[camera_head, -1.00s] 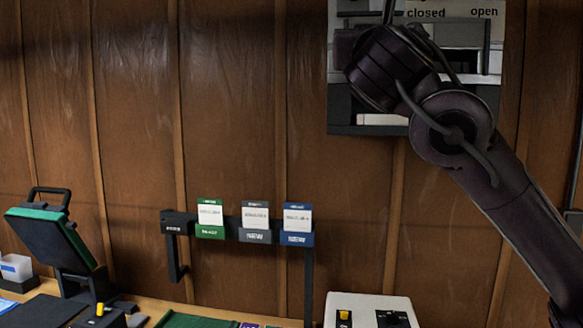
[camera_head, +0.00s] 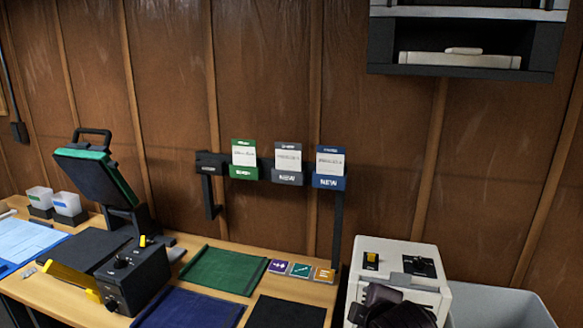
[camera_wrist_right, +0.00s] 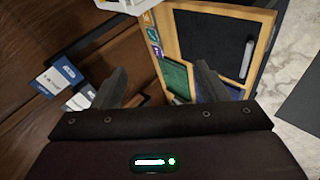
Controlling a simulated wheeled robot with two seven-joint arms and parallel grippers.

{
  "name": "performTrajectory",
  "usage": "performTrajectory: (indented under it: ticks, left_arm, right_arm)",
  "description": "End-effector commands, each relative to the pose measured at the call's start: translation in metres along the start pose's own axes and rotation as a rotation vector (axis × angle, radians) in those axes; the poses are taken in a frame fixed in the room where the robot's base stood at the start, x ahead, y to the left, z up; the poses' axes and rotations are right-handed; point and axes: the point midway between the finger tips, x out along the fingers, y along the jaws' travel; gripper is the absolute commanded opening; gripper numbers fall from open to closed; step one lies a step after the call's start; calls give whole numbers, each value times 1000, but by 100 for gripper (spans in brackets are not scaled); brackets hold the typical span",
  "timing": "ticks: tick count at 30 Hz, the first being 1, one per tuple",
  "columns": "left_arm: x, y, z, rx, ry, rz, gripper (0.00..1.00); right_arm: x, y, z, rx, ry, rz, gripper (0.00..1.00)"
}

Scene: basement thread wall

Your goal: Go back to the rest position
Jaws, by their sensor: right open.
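My right arm shows in the head view as a dark link low in front of the white machine; its fingers are not clear there. In the right wrist view my right gripper (camera_wrist_right: 160,92) has its two fingers wide apart with nothing between them. Beyond the fingers the workbench (camera_wrist_right: 172,48) and the wood wall show at a slant. My left gripper is in neither view.
A white machine (camera_head: 425,262) with a yellow switch stands at the bench's right, with a grey bin (camera_head: 505,305) beside it. A heat press (camera_head: 95,180), a green mat (camera_head: 222,270) and a blue mat (camera_head: 190,308) occupy the bench. A cabinet (camera_head: 465,40) hangs upper right.

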Motion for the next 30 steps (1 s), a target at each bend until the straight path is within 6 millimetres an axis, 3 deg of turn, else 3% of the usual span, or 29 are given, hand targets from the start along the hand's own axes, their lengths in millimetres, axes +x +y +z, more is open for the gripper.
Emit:
performTrajectory:
  ticks: [1, 3, 9, 22, 30]
  left_arm:
    - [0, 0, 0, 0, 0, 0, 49]
    - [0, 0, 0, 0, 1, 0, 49]
    - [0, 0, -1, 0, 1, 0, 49]
    - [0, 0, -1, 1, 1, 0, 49]
    - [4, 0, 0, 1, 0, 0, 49]
  right_arm:
    - [2, -32, 16, 116, -21, -68, 67]
    - [-1, -68, 37, 279, -62, -141, 67]
    - [-17, -141, 83, 629, -200, -272, 67]
    - [-60, -228, 143, 1054, -468, -373, 67]
    - [13, -279, 160, 1034, -482, -391, 67]
